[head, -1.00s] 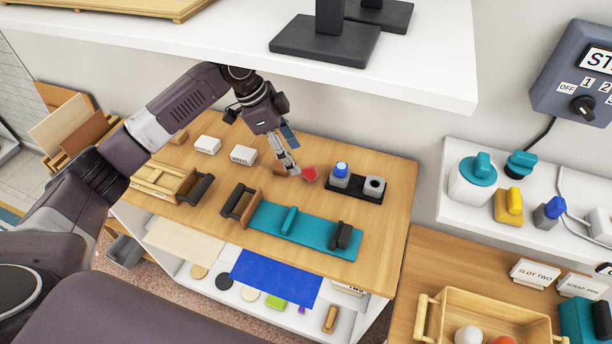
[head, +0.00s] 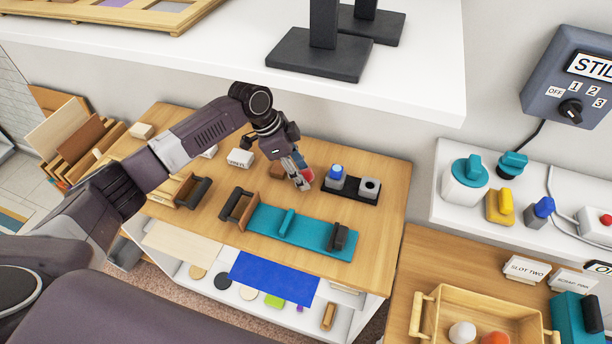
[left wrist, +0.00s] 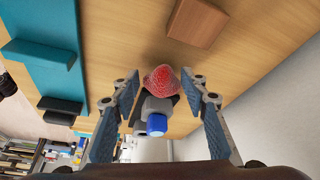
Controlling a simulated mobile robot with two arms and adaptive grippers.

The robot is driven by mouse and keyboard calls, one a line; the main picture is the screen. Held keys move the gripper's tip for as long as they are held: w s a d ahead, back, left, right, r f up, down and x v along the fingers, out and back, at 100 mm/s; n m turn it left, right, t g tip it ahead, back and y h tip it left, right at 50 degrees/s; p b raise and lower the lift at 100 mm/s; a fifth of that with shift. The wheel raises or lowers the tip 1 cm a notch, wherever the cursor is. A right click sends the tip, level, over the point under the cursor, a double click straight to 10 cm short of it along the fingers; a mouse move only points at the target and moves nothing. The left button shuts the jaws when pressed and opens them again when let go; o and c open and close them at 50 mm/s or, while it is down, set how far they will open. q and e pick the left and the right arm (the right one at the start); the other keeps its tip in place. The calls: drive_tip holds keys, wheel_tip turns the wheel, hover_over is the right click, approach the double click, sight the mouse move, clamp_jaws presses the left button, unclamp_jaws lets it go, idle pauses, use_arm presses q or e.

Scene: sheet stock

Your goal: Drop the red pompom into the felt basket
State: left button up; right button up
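The red pompom (head: 307,174) is on the wooden worktop in the head view, partly hidden by my left gripper (head: 301,184). In the left wrist view the pompom (left wrist: 161,80) shows as a fuzzy red mound between and just beyond the fingertips of my left gripper (left wrist: 160,90). The fingers are spread, with a gap on each side of the pompom. I cannot make out a felt basket in either view. My right gripper is not in view.
A black holder with a blue-topped grey piece (head: 336,178) stands right of the pompom. A brown block (head: 278,169) lies left of it. A teal board (head: 265,222) lies in front. A white shelf (head: 200,62) overhangs behind. A wooden tray (head: 425,312) holds balls.

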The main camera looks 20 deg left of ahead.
use_arm(q)
drive_tip(key=c, duration=0.4)
drive_tip(key=shift+c, duration=0.2)
